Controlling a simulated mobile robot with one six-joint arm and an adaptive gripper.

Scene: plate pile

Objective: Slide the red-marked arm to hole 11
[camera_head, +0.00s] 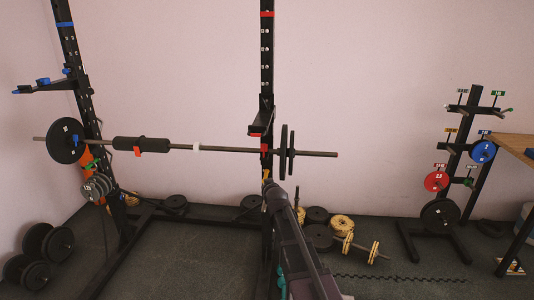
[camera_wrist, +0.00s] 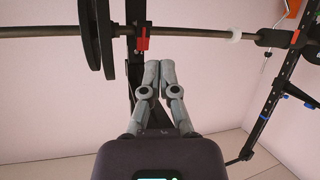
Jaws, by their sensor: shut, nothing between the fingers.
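The red-marked arm (camera_head: 262,120) is a black bracket on the right rack upright (camera_head: 266,60), with red marking at its lower edge. A red part (camera_wrist: 142,42) shows by the bar in the wrist view; I cannot tell if it belongs to that arm. The upright has a column of holes; the hole numbers are too small to read. My gripper (camera_head: 268,180) is below the barbell, near the upright and below the red-marked arm. In the wrist view my gripper (camera_wrist: 159,66) has its fingertips together, with nothing between them.
A loaded barbell (camera_head: 230,149) crosses the rack, with black plates (camera_head: 284,148) just right of the upright. A blue-marked arm (camera_head: 45,88) is on the left upright. A plate tree (camera_head: 470,130) stands right. Plates and dumbbells (camera_head: 342,224) lie on the floor.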

